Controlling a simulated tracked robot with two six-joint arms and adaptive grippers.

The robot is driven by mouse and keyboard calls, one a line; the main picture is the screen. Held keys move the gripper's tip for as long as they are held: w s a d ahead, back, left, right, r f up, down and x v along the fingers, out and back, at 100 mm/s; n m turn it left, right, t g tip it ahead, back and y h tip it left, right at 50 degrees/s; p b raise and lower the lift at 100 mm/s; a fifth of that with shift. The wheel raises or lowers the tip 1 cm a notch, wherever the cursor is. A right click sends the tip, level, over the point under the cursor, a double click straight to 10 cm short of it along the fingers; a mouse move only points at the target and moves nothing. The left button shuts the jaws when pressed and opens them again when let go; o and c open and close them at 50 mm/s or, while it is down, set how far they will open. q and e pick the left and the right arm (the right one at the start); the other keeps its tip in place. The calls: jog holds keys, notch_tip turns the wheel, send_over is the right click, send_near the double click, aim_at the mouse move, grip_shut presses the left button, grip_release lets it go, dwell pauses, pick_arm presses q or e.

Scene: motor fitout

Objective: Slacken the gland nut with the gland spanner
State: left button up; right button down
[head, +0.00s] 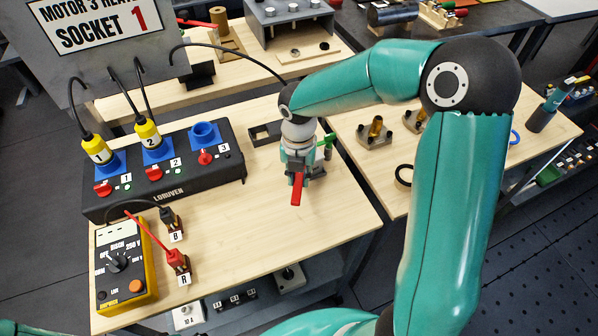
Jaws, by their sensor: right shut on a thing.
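My right gripper (299,172) points down over the front bench, to the right of the black socket box. It is shut on a tool with a red handle (297,190), which looks like the gland spanner; the handle sticks out towards the near side. The tool's head is hidden by the gripper. A small green piece (326,143) shows just right of the gripper; I cannot tell what it belongs to. I cannot make out the gland nut. My left gripper is not in view.
The black socket box (170,185) holds two yellow plugs with cables. A yellow multimeter (123,265) with black and red leads stands in front. A dark tray (263,134) lies behind the gripper. The right bench (450,172) carries brass-topped parts and a black ring (403,176). The bench's front right is bare.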

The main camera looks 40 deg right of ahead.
jog(key=shift+s+a, duration=0.7)
jog(key=shift+r, duration=0.15)
jog(key=shift+r+p, duration=2.35)
jog(key=shift+r, duration=0.55)
